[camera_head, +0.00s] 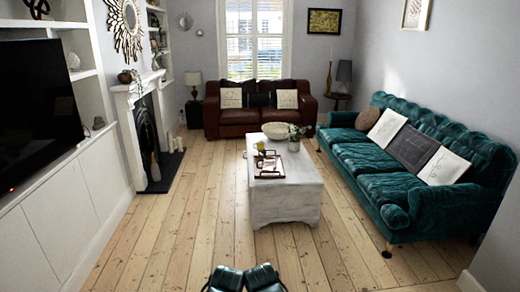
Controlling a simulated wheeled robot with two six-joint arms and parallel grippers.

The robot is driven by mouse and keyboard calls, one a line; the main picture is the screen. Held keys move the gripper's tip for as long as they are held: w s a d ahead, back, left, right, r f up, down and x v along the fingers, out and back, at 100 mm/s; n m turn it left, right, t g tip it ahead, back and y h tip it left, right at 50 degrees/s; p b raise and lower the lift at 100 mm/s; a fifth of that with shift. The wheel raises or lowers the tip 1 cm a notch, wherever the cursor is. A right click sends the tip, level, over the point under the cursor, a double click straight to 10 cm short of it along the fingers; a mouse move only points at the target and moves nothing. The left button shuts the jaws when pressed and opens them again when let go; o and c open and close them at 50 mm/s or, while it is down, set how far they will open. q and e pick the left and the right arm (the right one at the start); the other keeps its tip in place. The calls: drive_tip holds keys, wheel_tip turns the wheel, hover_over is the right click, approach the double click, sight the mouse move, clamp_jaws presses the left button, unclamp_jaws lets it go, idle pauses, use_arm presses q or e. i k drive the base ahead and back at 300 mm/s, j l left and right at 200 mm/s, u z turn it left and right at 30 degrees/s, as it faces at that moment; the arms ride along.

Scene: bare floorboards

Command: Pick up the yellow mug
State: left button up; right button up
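A small yellow mug (260,147) stands upright on the white coffee table (284,206), near the table's far left side. It is small in the picture, and its handle cannot be made out. It is close behind a brown tray (258,167) with some small things on it; I cannot tell whether the mug touches the tray.
A pale bowl (275,130) and a leafy plant (296,131) share the tabletop. A teal sofa (368,163) stands right, a brown sofa (251,116) behind, and a fireplace (140,127) and white cabinets (65,205) left. Bare floorboards (185,235) lie clear left of and before the table.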

sight(260, 145)
drive_tip(key=u, duration=0.2)
drive_tip(key=i+u, duration=0.1)
drive_tip(key=i, duration=0.95)
drive_tip(key=i+u, duration=0.1)
drive_tip(key=i, duration=0.9)
drive_tip(key=i+l+u, duration=0.1)
drive_tip(key=i, duration=0.95)
drive_tip(key=i+u, duration=0.2)
drive_tip(key=i, duration=1.45)
drive_tip(key=i+l+z, duration=0.15)
drive_tip(key=i+z, duration=0.75)
drive_tip(key=i+j+z, duration=0.3)
drive_tip(key=i+z, duration=0.15)
drive_tip(key=i, duration=0.15)
